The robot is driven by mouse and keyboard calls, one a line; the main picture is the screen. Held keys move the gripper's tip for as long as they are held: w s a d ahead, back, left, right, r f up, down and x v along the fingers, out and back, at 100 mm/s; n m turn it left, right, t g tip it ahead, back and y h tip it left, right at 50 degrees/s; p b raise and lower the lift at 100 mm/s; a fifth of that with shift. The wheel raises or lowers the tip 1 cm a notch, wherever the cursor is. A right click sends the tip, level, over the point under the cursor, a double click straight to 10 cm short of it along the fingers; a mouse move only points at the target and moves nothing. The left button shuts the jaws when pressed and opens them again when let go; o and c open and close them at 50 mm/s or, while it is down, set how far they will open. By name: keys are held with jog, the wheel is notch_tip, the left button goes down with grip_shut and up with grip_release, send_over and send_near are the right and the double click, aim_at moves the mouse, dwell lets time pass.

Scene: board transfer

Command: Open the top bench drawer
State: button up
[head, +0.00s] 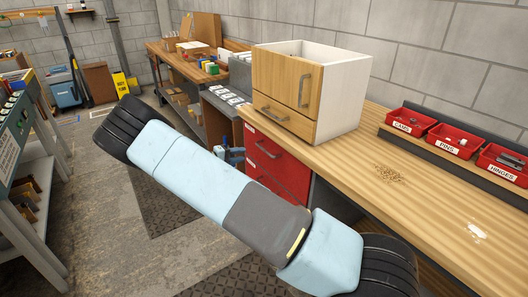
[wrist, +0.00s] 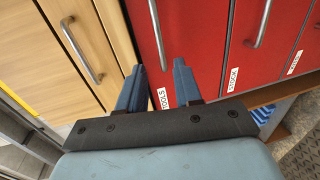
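The top bench drawer (head: 284,150) is the upper red front under the wooden bench top, with a grey bar handle (head: 264,147). It looks shut. In the wrist view, the red front (wrist: 190,35) is turned sideways, its handle (wrist: 157,35) is upright in the picture, and a TOOLS label (wrist: 162,98) shows. My gripper (wrist: 158,85) is open and empty. The handle lies ahead, roughly between the two blue fingers; I see no contact. In the head view, my gripper (head: 231,156) is beside the red fronts, partly hidden by my arm.
A lower red drawer (wrist: 262,55) carries a STOCK label. A wooden cabinet (head: 285,75) with its own handles stands on the bench top (head: 410,170), above the red drawers. Red bins (head: 455,141) sit at the right. Floor (head: 90,200) is clear at left.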

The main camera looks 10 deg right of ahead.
aim_at(264, 149)
jog(key=x, duration=1.3)
jog(key=shift+c, duration=0.2)
grip_shut()
jog(key=shift+s+f, duration=0.1)
